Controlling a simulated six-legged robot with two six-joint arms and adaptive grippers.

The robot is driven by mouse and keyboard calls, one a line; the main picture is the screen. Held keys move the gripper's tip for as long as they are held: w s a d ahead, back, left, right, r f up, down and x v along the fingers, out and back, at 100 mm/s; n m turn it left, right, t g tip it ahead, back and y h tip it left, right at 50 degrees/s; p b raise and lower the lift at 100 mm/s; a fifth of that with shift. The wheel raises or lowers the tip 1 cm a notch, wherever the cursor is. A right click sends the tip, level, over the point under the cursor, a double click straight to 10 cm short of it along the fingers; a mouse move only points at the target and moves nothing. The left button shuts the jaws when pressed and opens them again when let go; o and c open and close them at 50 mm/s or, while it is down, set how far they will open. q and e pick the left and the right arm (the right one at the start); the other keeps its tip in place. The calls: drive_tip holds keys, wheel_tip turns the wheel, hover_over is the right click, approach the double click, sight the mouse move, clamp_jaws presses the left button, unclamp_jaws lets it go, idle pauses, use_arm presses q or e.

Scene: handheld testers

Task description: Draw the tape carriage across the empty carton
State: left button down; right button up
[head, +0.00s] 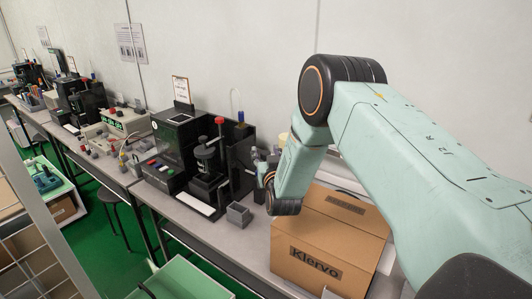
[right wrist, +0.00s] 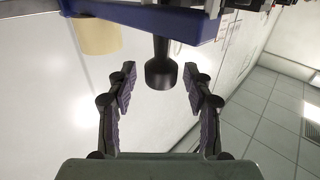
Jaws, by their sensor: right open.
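The brown carton (head: 312,262), labelled Klervo, stands closed on the bench at the lower right in the head view. My right arm partly covers it. In the right wrist view, my right gripper (right wrist: 159,72) is open. A black handle with a flared end (right wrist: 161,74) shows between its fingertips, with gaps on both sides. The handle hangs from a blue bar (right wrist: 185,24) that looks like the tape carriage, beside a tan tape roll (right wrist: 97,36). In the head view the arm hides most of the carriage and the gripper. My left gripper is not in view.
A grey open box (head: 238,214) stands left of the carton. Behind it is a black test rig (head: 207,160) with red and blue knobs. More testers (head: 118,128) line the bench to the left. A green tray (head: 185,280) is in front, below the bench.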

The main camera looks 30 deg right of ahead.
drive_tip(key=shift+a+r, duration=0.1)
drive_tip(key=shift+w+f, duration=0.25)
drive_tip(key=shift+w, duration=0.05)
drive_tip(key=shift+c, duration=1.3)
drive_tip(key=shift+s+r, duration=0.15)
drive_tip(key=c, duration=0.5)
clamp_jaws()
